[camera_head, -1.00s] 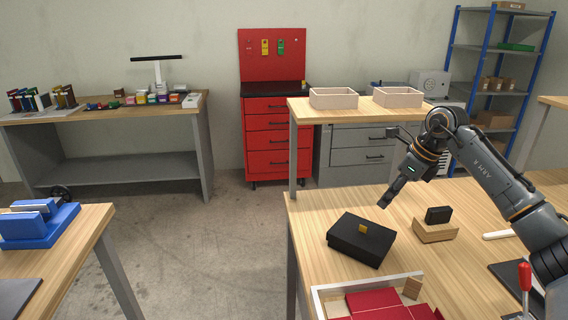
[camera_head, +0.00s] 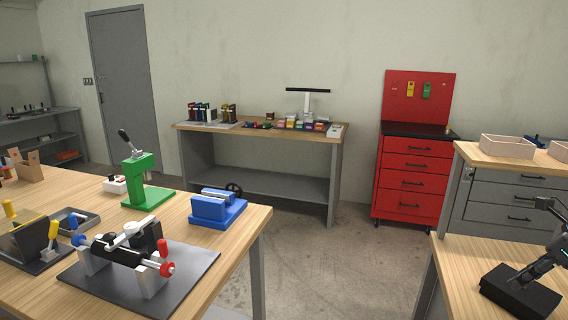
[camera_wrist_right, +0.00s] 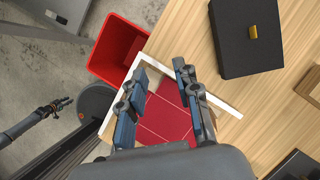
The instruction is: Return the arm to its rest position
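My right gripper (camera_head: 525,278) is at the right edge of the head view, in front of part of a black box (camera_head: 500,292) on the wooden bench. In the right wrist view, my right gripper (camera_wrist_right: 160,70) has its two fingers apart with nothing between them. It hangs above a white-rimmed tray (camera_wrist_right: 228,105) with red panels (camera_wrist_right: 163,118). The black box also shows there (camera_wrist_right: 235,55), with a yellow tab, right of the fingers. My left gripper (camera_wrist_right: 62,103) shows small at the left of the wrist view; its finger state is unclear. It is outside the head view.
A red bin (camera_wrist_right: 115,45) stands beside the bench edge in the wrist view. In the head view, a left bench carries a green press (camera_head: 148,185), a blue fixture (camera_head: 217,208) and a clamp fixture (camera_head: 125,255). Bare floor (camera_head: 335,265) lies between the benches.

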